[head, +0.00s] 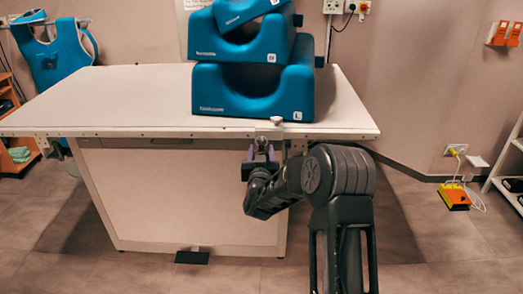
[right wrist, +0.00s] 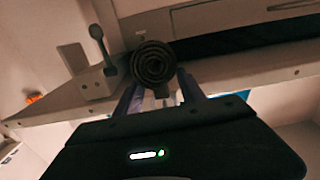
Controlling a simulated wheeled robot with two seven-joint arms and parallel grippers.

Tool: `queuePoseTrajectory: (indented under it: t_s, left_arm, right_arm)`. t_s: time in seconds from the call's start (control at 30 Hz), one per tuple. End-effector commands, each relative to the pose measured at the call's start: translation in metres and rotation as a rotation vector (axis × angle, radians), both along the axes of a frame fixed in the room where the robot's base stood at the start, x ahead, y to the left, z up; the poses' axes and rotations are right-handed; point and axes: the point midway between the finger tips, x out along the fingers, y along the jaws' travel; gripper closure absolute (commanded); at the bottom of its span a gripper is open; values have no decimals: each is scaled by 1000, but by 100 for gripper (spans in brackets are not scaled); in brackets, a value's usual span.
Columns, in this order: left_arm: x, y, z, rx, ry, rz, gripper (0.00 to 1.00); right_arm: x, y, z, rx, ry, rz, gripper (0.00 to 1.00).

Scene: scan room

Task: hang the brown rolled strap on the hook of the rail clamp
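The brown rolled strap (right wrist: 154,62) shows end-on as a dark spiral in the right wrist view, between the fingertips of my right gripper (right wrist: 157,88). The fingers are closed on it. In the head view my right gripper (head: 262,152) is at the table's front edge, and the strap (head: 262,142) is only a small dark shape there. The rail clamp (right wrist: 92,82), a pale block with a dark knobbed lever, is on the rail left of the strap in the wrist view, apart from it. Its hook cannot be made out clearly. My left gripper is not in view.
The white table (head: 110,95) has a rail along its front edge. Blue cushions (head: 253,92) are stacked on it, near the front edge. My right arm covers part of the table front. An orange-yellow box (head: 454,196) with a cable lies on the floor at right.

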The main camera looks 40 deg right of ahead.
Motion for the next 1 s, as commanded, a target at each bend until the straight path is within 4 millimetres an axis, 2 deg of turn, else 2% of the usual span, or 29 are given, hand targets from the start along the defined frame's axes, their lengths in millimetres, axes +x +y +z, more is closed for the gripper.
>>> queuePoseTrajectory:
  t_s: [0.43, 0.8, 1.0]
  left_arm:
    - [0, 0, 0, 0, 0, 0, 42]
    - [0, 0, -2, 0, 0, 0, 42]
    - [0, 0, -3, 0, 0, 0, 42]
  right_arm:
    - [-5, 4, 4, -4, -7, -1, 47]
    - [-49, 37, 3, -2, -5, -1, 47]
    - [-62, 47, 3, -3, -4, -1, 47]
